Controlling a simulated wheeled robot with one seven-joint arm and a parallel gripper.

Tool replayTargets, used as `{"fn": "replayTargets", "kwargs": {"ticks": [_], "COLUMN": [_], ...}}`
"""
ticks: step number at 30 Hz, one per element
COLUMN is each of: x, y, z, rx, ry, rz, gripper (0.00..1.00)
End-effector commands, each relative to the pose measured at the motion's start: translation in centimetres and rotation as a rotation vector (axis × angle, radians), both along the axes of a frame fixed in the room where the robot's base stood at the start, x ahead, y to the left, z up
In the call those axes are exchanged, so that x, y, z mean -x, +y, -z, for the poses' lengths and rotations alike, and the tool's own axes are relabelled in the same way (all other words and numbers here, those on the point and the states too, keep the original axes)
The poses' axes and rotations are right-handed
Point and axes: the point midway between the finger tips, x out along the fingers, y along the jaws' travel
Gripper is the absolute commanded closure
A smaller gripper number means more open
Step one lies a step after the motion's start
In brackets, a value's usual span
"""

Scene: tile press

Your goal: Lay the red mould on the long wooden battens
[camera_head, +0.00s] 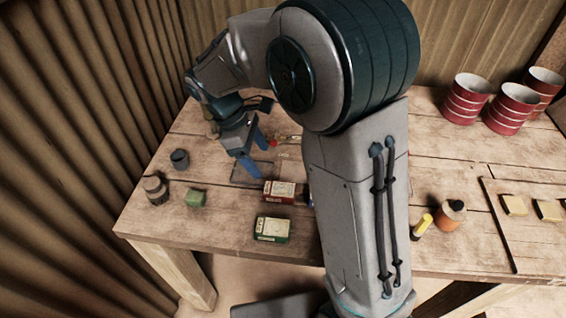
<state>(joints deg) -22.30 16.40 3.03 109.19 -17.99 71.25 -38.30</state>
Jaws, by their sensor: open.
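My gripper (259,162) is at the left half of the wooden table, pointing down, with its blue fingers apart and nothing visibly between them. It is above a thin dark-edged flat outline on the table. A small red thing (273,142) shows just right of the fingers; I cannot tell whether it is part of the red mould. A red carton with a pale label (280,192) lies just in front of the gripper. I cannot make out the long wooden battens; my arm hides the middle of the table.
A green carton (272,229), green block (196,198), dark bottle (155,189) and dark cup (179,159) stand at left. An orange bottle (451,214) and yellow tube (422,227) stand right of my arm. Red tins (466,98) are at back right, tan blocks (514,205) at right.

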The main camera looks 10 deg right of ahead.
Motion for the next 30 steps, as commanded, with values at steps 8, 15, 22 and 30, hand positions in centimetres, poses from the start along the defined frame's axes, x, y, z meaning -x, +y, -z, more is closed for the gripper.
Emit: {"fn": "replayTargets", "kwargs": {"ticks": [8, 15, 22, 30], "x": [2.4, 7.4, 12.2, 15.3], "y": [-3.2, -7.5, -10.3, -11.3], "z": [-2.5, -5.0, -5.8, -5.5], "rx": [-0.071, -0.193, -0.315, -0.403], "ry": [-0.112, -0.295, -0.454, -0.556], "rz": [0.21, 0.581, 0.934, 1.179], "gripper": [0.3, 0.3, 0.3, 0.3]}}
